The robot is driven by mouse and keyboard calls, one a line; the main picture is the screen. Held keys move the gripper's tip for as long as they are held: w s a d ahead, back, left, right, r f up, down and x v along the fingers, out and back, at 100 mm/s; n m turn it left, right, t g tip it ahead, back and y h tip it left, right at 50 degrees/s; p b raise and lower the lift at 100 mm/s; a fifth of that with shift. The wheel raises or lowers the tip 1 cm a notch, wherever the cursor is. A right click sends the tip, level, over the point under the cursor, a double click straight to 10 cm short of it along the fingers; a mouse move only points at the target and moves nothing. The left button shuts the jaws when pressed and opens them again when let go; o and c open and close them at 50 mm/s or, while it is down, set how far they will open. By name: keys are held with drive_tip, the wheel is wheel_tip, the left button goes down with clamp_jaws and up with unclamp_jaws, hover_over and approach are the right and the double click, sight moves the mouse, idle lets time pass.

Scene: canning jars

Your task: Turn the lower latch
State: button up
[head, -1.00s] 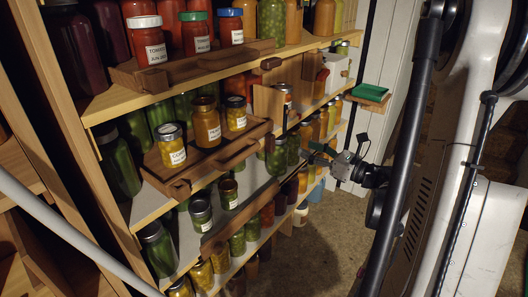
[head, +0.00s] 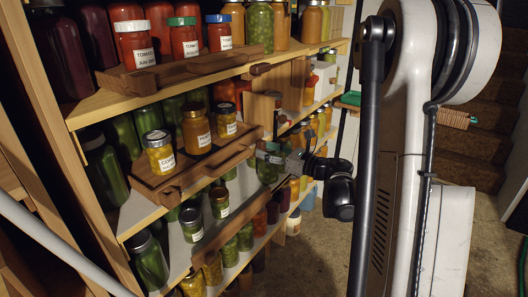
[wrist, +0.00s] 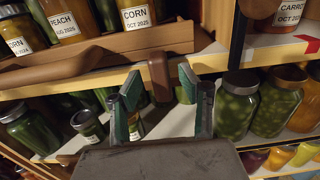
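The lower latch (wrist: 160,77) is a small brown wooden block on the edge of the middle shelf, hanging roughly upright in the wrist view. My gripper (wrist: 159,84) is open, with one green-padded finger on each side of the latch and a gap on both sides. How far the fingertips reach along the latch is hard to tell. In the head view my gripper (head: 268,151) is at the middle shelf's edge, just right of the wooden tray (head: 190,181), and I cannot make out the lower latch there. The upper latch (head: 260,69) sits on the shelf edge above.
Corn and peach jars stand on the tray, left of my gripper. Green jars (wrist: 236,105) stand on the lower shelf close to the right finger, and small dark-lidded jars (wrist: 88,124) stand left. An upper tray (head: 170,72) holds tomato jars. The floor (head: 310,240) is clear.

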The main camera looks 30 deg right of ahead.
drive_tip(key=shift+w+a, duration=0.3)
drive_tip(key=shift+w, duration=0.3)
drive_tip(key=shift+c, duration=0.5)
clamp_jaws()
